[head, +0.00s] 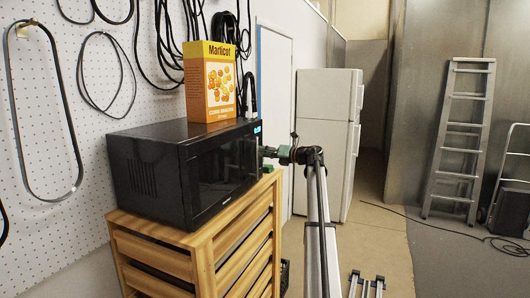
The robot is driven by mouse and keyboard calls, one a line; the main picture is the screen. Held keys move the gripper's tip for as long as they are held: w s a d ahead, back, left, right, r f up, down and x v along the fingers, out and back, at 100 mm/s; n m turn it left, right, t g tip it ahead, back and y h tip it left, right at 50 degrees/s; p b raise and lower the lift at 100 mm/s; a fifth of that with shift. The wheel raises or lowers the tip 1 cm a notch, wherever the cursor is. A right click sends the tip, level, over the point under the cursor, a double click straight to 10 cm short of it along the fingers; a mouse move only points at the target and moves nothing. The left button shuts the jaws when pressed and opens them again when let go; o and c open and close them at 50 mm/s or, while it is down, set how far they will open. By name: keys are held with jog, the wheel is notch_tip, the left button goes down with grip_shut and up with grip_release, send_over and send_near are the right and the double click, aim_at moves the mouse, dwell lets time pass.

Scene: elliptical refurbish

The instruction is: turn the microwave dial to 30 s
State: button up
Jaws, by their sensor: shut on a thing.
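The black microwave (150,165) stands on a wooden drawer unit, its door facing right. A small blue lit display (257,129) shows at the upper far end of its front; its digits are too small to read. My gripper (265,152) is at the control panel below the display, reaching in from the right. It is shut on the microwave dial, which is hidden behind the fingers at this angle. The dial's markings and setting cannot be seen.
A yellow and orange cereal box (210,88) stands on the microwave. The wooden drawer unit (190,240) is below it. Cables hang on the white pegboard (60,150). A white fridge (325,125) and a ladder (460,135) stand behind. Open floor lies at right.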

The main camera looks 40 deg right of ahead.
jog(key=shift+r, duration=0.1)
dwell(0.3)
jog(key=o, duration=1.1)
jog(key=shift+o, duration=0.2)
jog(key=v, duration=1.2)
